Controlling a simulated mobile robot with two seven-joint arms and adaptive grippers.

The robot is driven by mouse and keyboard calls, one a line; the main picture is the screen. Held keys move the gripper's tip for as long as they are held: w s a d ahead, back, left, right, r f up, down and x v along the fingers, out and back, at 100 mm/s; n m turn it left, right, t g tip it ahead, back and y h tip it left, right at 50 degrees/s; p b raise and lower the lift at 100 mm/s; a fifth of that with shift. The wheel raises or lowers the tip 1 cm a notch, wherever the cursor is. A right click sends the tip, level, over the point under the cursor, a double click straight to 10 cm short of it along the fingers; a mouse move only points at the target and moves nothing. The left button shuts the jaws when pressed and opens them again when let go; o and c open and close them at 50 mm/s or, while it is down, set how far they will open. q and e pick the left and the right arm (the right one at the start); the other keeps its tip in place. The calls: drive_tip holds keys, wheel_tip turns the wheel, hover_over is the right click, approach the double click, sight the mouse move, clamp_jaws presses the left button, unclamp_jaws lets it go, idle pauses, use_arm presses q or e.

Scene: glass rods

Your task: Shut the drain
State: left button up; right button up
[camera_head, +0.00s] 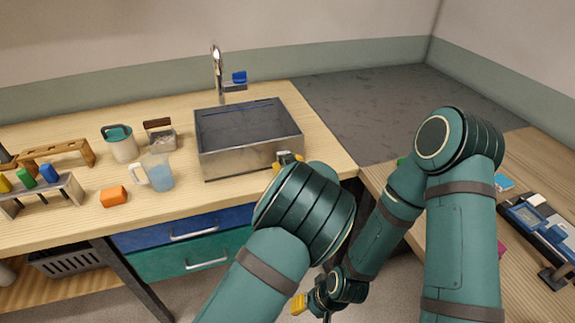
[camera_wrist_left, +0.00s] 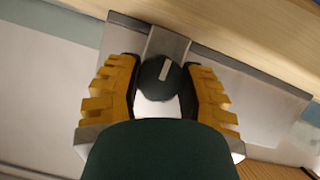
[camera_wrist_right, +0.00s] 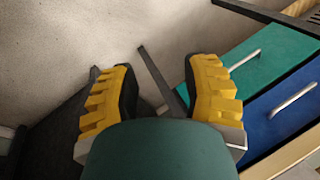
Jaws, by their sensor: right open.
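A dark round knob (camera_wrist_left: 153,90) with a pale bar mark sits on a steel bracket (camera_wrist_left: 166,46) in the left wrist view. My left gripper (camera_head: 287,160) is at the sink's front face. Its open yellow fingers (camera_wrist_left: 161,68) stand on either side of the knob; whether they touch it is unclear. My right gripper (camera_wrist_right: 158,70) is open and empty, low over the floor in front of the drawers; it also shows in the head view (camera_head: 299,304).
The faucet (camera_head: 217,68) stands behind the sink with a blue item (camera_head: 239,77) beside it. Blue (camera_head: 185,227) and teal (camera_head: 180,261) drawers are below, shut.

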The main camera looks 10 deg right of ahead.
use_arm(q)
drive_tip(key=shift+r+p, duration=0.1)
drive_tip(key=shift+p, duration=0.7)
drive_tip(key=m+y+p, duration=0.1)
drive_tip(key=m+p, duration=0.1)
drive_tip(key=p, duration=0.4)
drive_tip(key=shift+y+p, duration=0.3)
drive_tip(key=shift+m+g+y+p, duration=0.3)
drive_tip(key=shift+m+y+p, duration=0.1)
drive_tip(key=shift+m+p, duration=0.3)
drive_tip(key=shift+f+m+y, duration=0.2)
drive_tip(key=shift+m+y, duration=0.3)
drive_tip(key=shift+m, duration=0.1)
drive_tip(key=o, duration=1.2)
